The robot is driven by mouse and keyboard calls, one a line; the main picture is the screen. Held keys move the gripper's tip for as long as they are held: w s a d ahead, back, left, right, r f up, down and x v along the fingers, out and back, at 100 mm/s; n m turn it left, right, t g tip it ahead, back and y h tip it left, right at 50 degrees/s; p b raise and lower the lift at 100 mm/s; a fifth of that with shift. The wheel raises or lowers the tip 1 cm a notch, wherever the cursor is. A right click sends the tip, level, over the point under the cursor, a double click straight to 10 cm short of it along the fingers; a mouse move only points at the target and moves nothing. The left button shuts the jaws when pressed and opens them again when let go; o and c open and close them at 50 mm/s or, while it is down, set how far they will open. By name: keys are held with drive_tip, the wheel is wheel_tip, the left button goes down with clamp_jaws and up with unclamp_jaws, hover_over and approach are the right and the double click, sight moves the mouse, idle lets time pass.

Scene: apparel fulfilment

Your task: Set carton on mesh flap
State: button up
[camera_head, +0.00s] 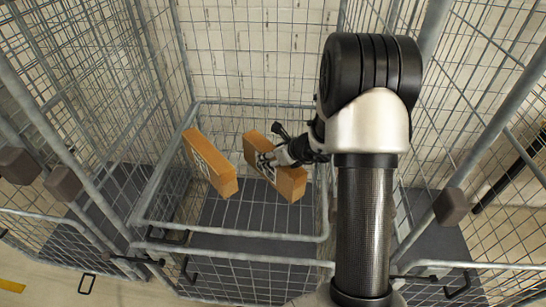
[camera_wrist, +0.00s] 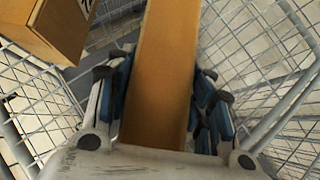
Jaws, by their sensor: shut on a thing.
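My gripper (camera_head: 266,160) is shut on an orange-brown carton (camera_head: 291,183), with a finger on each side of it. In the wrist view the held carton (camera_wrist: 163,70) runs away between the blue-padded fingers (camera_wrist: 160,95). The carton stands on edge, tilted, inside a grey tube frame with wire mesh (camera_head: 230,235), which looks like the mesh flap. I cannot tell whether its underside touches the mesh. A second carton (camera_head: 222,180) with a printed label stands tilted to its left, with a gap between them. It also shows at upper left in the wrist view (camera_wrist: 62,28).
Tall wire-mesh cage walls (camera_head: 260,50) rise behind and on both sides. A dark grey floor panel (camera_head: 245,212) shows below the frame. Neighbouring cages stand left and right. Free room shows between the two cartons.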

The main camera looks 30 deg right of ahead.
drive_tip(key=o, duration=1.1)
drive_tip(key=shift+f, duration=0.2)
drive_tip(key=shift+c, duration=0.2)
drive_tip(key=o, duration=0.5)
drive_tip(key=shift+c, duration=0.2)
drive_tip(key=shift+r, duration=0.1)
